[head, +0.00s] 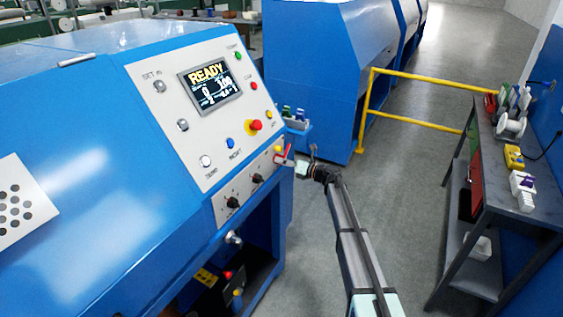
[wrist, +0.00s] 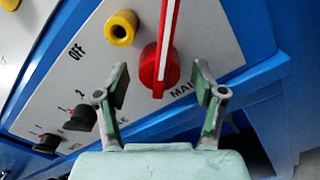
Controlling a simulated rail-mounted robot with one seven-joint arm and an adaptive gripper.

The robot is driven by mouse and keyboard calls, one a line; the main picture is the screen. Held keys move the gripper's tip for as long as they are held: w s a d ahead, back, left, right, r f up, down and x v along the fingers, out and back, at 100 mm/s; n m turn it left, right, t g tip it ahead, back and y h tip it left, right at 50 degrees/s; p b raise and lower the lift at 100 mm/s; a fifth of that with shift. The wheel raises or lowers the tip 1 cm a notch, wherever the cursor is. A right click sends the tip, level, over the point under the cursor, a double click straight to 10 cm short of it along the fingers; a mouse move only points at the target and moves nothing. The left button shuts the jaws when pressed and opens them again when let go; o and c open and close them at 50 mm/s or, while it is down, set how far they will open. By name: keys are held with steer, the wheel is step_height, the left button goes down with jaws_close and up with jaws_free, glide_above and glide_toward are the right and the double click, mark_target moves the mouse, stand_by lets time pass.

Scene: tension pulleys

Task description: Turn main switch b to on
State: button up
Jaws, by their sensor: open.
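The main switch (wrist: 157,68) is a red rotary knob with a long red handle marked by a white stripe. In the wrist view the handle points up and slightly right. The lettering "MAI" shows below right of the knob, partly cut by a finger. My gripper (wrist: 160,78) is open, with one green-grey finger to each side of the knob's lower part, apparently apart from it. In the head view, the red switch (head: 283,157) is at the right end of the lower panel, with my gripper (head: 297,166) just right of it, small and partly unclear.
A yellow round part (wrist: 121,28) is left of the switch, with "OFF" lettering farther left. Black knobs (wrist: 81,116) are lower left. The control panel screen (head: 210,85) reads READY. A yellow rail (head: 415,122) and a workbench (head: 535,205) stand right; floor between is clear.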

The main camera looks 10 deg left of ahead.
steer(key=v, duration=1.1)
steer(key=shift+d+r, duration=0.1)
steer(key=shift+d, duration=0.05)
steer(key=s+d+f+n+g+h, duration=0.25)
steer(key=s+f+n, duration=0.45)
steer(key=s+f, duration=0.35)
steer(key=s+d+f+n+g+h, duration=0.2)
steer(key=s+d+f+n+h, duration=0.2)
steer(key=s+f+n, duration=0.45)
steer(key=s+d+f+n+g+h, duration=0.2)
steer(key=s+d+f+n+h, duration=0.3)
steer(key=s+f, duration=0.7)
steer(key=s+d+f+n+g+h, duration=0.1)
steer(key=s+d+f+n+g, duration=0.1)
steer(key=s, duration=1.2)
steer(key=s+d+f+n+g+h, duration=0.2)
steer(key=s+d, duration=0.4)
steer(key=s, duration=0.8)
steer(key=s+d+f+n+g+h, duration=0.2)
steer(key=s+d+f+n, duration=0.2)
steer(key=s, duration=1)
steer(key=shift+s+f+n, duration=0.25)
steer(key=shift+n, duration=0.1)
